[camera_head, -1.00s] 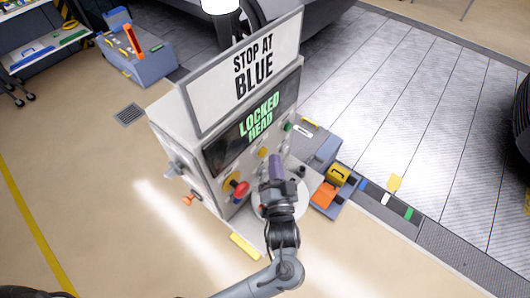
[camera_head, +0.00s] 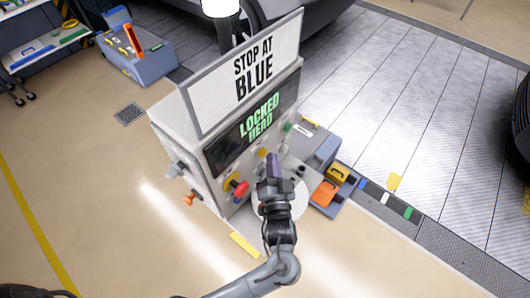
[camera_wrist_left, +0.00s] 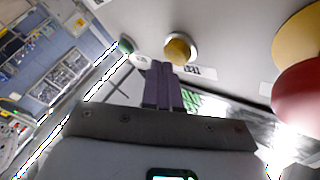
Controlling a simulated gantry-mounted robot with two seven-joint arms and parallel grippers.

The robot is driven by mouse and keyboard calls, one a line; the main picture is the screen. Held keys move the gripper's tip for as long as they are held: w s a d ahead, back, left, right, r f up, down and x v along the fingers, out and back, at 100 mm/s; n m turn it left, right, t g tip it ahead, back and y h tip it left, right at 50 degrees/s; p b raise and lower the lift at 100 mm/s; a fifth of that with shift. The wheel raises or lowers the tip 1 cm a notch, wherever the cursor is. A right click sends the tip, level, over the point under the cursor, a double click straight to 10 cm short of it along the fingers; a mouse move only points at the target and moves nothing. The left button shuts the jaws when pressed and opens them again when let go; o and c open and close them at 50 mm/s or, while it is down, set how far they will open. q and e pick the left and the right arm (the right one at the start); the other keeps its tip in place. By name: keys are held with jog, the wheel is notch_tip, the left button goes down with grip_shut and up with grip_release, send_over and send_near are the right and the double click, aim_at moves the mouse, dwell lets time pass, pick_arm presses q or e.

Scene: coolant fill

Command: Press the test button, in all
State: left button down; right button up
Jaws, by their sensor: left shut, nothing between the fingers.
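The grey cabinet (camera_head: 185,140) carries several buttons on its front face. A yellow button (camera_head: 262,152), a green button (camera_head: 287,127) and a red mushroom button (camera_head: 241,188) on a yellow collar show there; I cannot read which is labelled test. My left gripper (camera_head: 273,157) is shut and empty in front of the panel. In the left wrist view its purple fingers (camera_wrist_left: 162,66) point close to the yellow button (camera_wrist_left: 179,50), just beside it in the picture; contact cannot be told. The green button (camera_wrist_left: 126,45) and red button (camera_wrist_left: 300,95) lie either side. My right gripper is not in view.
A "STOP AT BLUE" sign (camera_head: 250,75) tops the cabinet, above a lit screen (camera_head: 257,122) reading "LOCKED" and a second unclear word. An orange handle (camera_head: 190,199) sticks out at the left. A grey stand with yellow and orange items (camera_head: 325,193) is to the right.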

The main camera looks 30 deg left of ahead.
pick_arm(q)
jog(key=shift+w+a+p, duration=0.1)
jog(key=shift+a+p, duration=0.2)
jog(key=shift+a, duration=0.2)
dwell(0.4)
jog(key=shift+d, duration=0.15)
jog(key=shift+s+d, duration=0.2)
jog(key=shift+d, duration=0.6)
